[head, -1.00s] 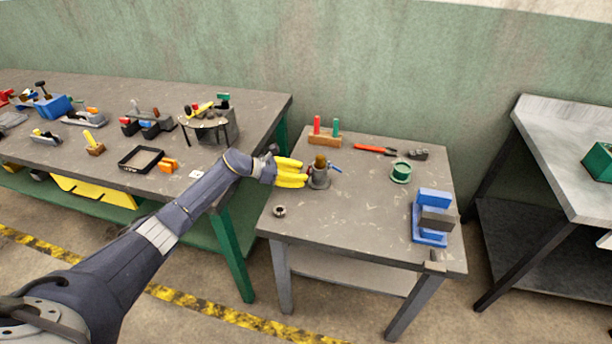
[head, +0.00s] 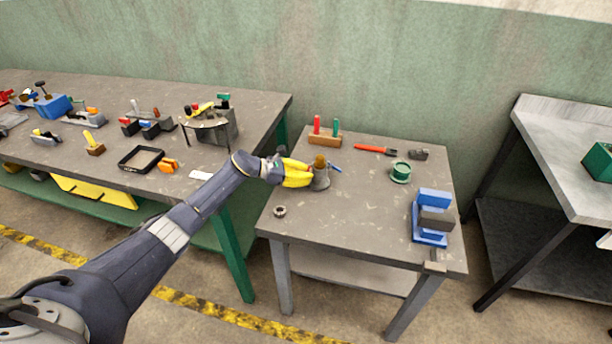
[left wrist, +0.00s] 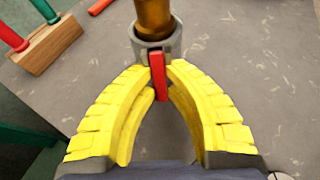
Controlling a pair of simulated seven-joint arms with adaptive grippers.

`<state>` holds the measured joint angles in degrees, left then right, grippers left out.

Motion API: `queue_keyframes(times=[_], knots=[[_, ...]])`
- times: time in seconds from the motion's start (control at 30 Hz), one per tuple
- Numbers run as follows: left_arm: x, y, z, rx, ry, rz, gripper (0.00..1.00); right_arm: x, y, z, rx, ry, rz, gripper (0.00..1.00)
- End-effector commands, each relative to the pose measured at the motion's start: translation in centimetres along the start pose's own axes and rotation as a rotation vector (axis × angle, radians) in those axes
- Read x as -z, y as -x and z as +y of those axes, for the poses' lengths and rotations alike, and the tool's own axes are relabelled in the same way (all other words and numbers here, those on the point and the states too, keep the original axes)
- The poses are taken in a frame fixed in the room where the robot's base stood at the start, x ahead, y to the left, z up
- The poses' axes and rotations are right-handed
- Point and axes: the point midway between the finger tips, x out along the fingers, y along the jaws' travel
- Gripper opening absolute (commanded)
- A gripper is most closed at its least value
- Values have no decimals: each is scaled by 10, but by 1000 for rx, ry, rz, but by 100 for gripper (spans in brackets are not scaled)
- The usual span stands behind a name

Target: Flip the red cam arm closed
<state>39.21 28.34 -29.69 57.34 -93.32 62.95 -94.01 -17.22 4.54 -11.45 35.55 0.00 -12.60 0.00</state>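The red cam arm (left wrist: 158,78) shows in the left wrist view as a narrow red bar on a grey cylindrical fixture (left wrist: 168,46) topped by a brown knob (left wrist: 153,18). In the head view the fixture (head: 321,181) stands on the small table, and its red arm is hidden behind the yellow fingers. My left gripper (head: 309,178) reaches the fixture from the left. In the left wrist view its yellow fingertips (left wrist: 162,67) come together on both sides of the red arm, closed around it. My right gripper is not in view.
The small table also holds a wooden block with red and green pegs (head: 325,138), a red tool (head: 375,149), a green spool (head: 401,172), a blue clamp-like device (head: 430,238) and a nut (head: 280,211). The front middle of the table is clear.

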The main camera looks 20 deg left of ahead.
Motion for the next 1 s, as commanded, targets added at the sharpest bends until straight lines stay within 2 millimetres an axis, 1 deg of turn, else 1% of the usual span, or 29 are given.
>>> queue_keyframes(times=[0.27,0.6,0.9,0.93,1.0], knots=[[0,0,0,1,1,-5,0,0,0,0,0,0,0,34],[0,-4,0,1,2,-118,0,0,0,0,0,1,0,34],[-1,-4,0,0,-1,-126,0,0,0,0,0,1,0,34],[-1,-4,0,0,-1,-126,12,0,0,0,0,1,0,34],[-1,-4,0,0,-1,-125,20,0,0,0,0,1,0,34]])
